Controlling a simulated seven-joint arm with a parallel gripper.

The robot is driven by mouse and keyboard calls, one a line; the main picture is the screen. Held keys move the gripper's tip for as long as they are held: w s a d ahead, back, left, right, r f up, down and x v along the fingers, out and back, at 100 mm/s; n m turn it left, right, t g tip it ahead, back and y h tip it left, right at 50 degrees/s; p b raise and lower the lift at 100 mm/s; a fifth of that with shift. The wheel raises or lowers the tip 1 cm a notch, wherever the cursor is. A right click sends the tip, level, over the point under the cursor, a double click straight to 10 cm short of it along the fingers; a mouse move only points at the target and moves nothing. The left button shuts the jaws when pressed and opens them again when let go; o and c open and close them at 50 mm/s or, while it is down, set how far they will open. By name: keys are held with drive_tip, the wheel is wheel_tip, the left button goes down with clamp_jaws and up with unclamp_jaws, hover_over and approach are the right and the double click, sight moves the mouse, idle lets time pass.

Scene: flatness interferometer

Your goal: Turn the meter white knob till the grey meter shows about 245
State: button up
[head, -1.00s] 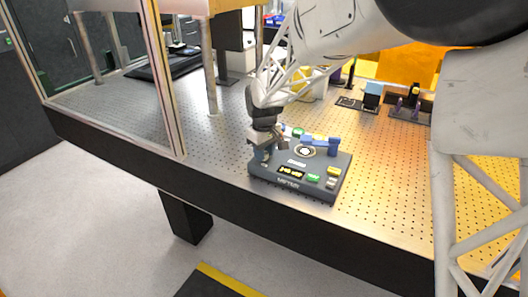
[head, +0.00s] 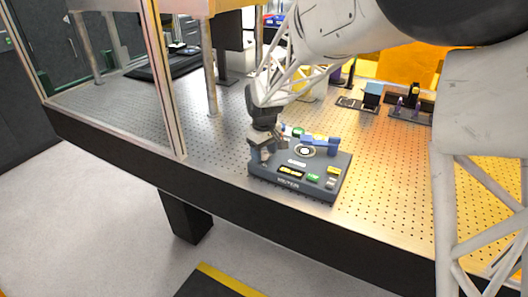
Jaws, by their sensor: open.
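The dark grey meter (head: 322,190) sits on the perforated table near its front edge. A small yellow-lit display (head: 291,172) is on its front left, but its digits are too small to read. A round dial with a white ring (head: 305,151) is near its middle, below a blue bar (head: 321,142). My gripper (head: 270,152) is open over the meter's left part, pointing down. The white knob cannot be made out; my gripper covers that left area. I cannot tell whether the fingers touch anything.
Green and yellow buttons (head: 334,171) are on the meter's right side. A glass panel with a metal post (head: 168,80) stands to the left. Small optical parts (head: 372,95) stand farther back right. The table is clear right of the meter.

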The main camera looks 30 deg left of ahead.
sight(266, 154)
drive_tip(key=shift+r, duration=3.8)
drive_tip(key=shift+d, duration=0.1)
drive_tip(key=shift+d+r, duration=0.2)
drive_tip(key=shift+d, duration=0.1)
drive_tip(key=s+d+r+m, duration=0.2)
drive_tip(key=d+r, duration=0.1)
drive_tip(key=d, duration=0.8)
drive_tip(key=s+d+r+m+t, duration=0.1)
drive_tip(key=s+d+r+m, duration=0.15)
drive_tip(key=d, duration=0.75)
drive_tip(key=s+d+r+m, duration=0.2)
drive_tip(key=d+r, duration=0.1)
drive_tip(key=d, duration=0.8)
drive_tip(key=s+d+f+m+t, duration=0.1)
drive_tip(key=s+d+f+m, duration=0.3)
drive_tip(key=s+d, duration=1.6)
drive_tip(key=s+m, duration=0.1)
drive_tip(key=m, duration=0.2)
drive_tip(key=shift+s+d+t, duration=0.15)
drive_tip(key=shift+d+t, duration=0.15)
